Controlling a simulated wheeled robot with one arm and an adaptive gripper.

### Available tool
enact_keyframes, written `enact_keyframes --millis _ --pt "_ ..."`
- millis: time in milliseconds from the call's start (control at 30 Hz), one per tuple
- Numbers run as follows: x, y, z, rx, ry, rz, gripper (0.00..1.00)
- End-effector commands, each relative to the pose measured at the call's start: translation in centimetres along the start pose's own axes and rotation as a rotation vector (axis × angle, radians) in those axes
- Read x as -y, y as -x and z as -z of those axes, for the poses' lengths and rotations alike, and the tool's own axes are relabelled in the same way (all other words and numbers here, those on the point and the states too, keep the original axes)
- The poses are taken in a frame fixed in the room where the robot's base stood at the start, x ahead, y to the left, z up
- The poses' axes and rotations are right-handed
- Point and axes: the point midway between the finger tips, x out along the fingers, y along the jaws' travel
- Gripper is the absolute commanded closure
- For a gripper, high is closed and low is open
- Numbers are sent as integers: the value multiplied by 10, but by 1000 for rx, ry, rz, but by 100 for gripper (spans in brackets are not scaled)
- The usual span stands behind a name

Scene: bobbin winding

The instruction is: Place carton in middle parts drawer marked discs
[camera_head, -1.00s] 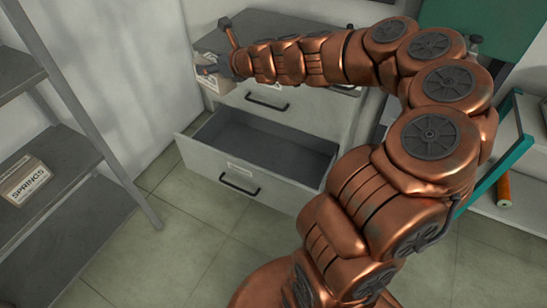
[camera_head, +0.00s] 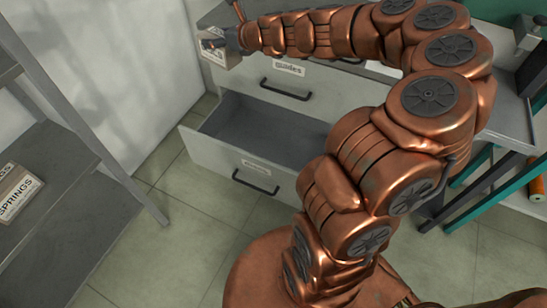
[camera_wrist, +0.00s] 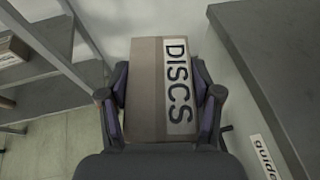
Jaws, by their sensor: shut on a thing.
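A brown carton (camera_wrist: 147,85) marked DISCS fills the middle of the wrist view. My gripper (camera_wrist: 162,100) is shut on it, one finger on each side. In the head view the carton (camera_head: 218,50) shows at my gripper (camera_head: 226,42), by the left end of the grey drawer cabinet. An open drawer (camera_head: 262,128) stands pulled out below them and looks empty; the small label on its front (camera_head: 256,165) is too small to read. The drawer above it (camera_head: 300,88) is shut and labelled "guides". The carton is above and left of the open drawer.
A grey shelf rack (camera_head: 60,170) stands at the left with a box marked SPRINGS (camera_head: 18,190). A white wall (camera_head: 130,60) is close to the left of the cabinet. Teal-framed shelving (camera_head: 490,190) with an orange cylinder (camera_head: 537,166) is at the right. Tiled floor is clear in front of the drawer.

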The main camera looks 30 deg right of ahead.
Motion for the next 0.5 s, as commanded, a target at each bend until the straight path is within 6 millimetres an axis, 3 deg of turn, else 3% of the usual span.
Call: enact_keyframes --millis 33,500 --pt "6 -9 29 -1 0 -3 76" --pt "52 -42 167 -3 24 -58 76"
